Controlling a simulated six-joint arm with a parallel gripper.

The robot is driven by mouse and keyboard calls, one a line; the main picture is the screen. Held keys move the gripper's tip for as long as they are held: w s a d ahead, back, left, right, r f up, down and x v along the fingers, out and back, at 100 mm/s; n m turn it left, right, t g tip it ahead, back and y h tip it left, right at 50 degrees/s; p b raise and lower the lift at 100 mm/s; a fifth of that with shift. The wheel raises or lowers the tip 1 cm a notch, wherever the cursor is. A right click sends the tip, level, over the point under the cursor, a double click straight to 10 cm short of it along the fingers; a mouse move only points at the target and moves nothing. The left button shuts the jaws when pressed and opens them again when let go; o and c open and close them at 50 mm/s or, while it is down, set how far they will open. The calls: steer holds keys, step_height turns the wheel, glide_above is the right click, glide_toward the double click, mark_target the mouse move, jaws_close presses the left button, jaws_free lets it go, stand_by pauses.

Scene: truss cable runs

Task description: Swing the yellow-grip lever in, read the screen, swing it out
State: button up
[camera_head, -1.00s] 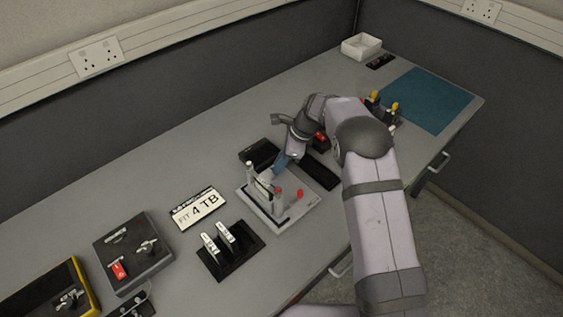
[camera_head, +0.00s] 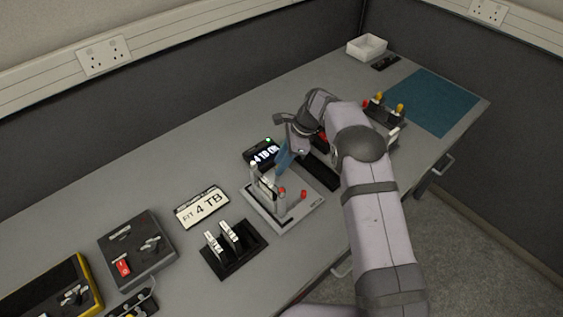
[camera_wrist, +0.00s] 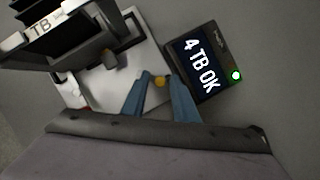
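A small screen box (camera_head: 262,153) behind the test dock is lit. In the wrist view the screen (camera_wrist: 200,68) reads "4 TB OK", with a green light (camera_wrist: 236,76) lit at its edge. The dock (camera_head: 285,212) is a light grey plate with upright posts and a drive standing in it. My gripper (camera_wrist: 159,84) is over the dock, blue fingers pointing down. The lever's lower part is hidden.
A "FIT 4 TB" sign (camera_head: 201,207) and a black rack (camera_head: 234,248) with two drives stand left of the dock. Grey (camera_head: 137,250) and yellow-edged (camera_head: 50,290) cases lie farther left. A blue mat (camera_head: 430,103), white bin (camera_head: 366,47) and yellow-topped items (camera_head: 385,105) are right.

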stand_by(0.3)
steer(key=b+v, duration=0.2)
steer(key=v, duration=0.5)
steer(key=shift+r, duration=0.2)
steer(key=shift+d, duration=0.1)
steer(key=s+d+r+n+h, duration=0.3)
steer(key=s+d+n, duration=0.4)
steer(key=s+d, duration=0.45)
steer(key=s+d+f+n, duration=0.1)
steer(key=s+n, duration=0.3)
steer(key=s, duration=0.6)
steer(key=s+d+f+n+h, duration=0.1)
steer(key=s+d+n, duration=0.3)
steer(key=s, duration=0.6)
steer(key=shift+s+d+f+n+t+h+p, duration=0.2)
steer(key=shift+s+d+n+t+h+p, duration=0.15)
steer(key=shift+n, duration=0.25)
steer(key=shift+a, duration=0.1)
